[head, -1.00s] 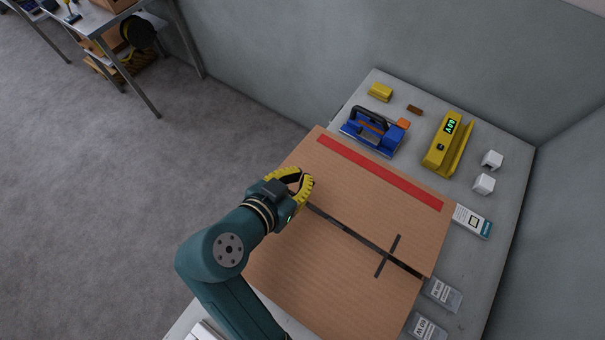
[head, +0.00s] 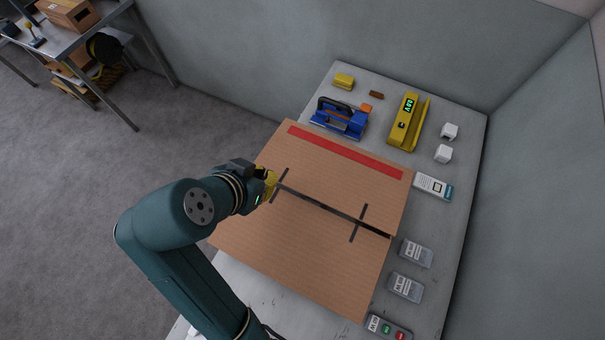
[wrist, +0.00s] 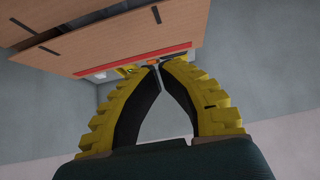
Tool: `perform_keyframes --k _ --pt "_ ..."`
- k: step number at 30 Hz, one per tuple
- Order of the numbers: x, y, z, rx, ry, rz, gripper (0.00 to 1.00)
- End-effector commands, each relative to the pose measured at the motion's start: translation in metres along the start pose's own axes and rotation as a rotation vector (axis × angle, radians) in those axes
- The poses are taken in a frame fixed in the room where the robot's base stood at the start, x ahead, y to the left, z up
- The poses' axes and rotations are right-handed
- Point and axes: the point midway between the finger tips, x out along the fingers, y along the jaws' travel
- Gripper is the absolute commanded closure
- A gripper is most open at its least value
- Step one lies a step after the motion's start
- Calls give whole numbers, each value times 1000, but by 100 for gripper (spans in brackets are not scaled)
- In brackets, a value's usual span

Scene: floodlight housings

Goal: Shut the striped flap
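The cardboard box (head: 300,248) on the bench has two broad top flaps. The striped flap (head: 335,180) is the far one, with a red stripe (head: 345,152) along its far side. It lies about level with the plain near flap, and a dark seam runs between them; whether it is fully flush I cannot tell. My gripper (head: 272,186) is at the box's left edge by the seam's end; contact is unclear. In the wrist view its yellow fingers (wrist: 160,65) meet at the tips with nothing visible between them. The flaps and the red stripe show above them there.
Beyond the box are a blue tool (head: 341,119), a yellow device (head: 407,122) and a small yellow block (head: 344,81). Along the right lie white cubes (head: 443,153), a white packet (head: 433,186) and grey packs (head: 406,287). Walls stand behind and right. Open floor is left.

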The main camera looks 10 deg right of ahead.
Motion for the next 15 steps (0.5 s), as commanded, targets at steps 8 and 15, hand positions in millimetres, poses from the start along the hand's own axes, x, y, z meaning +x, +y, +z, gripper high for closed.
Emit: perform_keyframes --k 8,15 --pt "29 4 -2 8 1 9 100" --pt "82 4 -3 8 1 9 100"
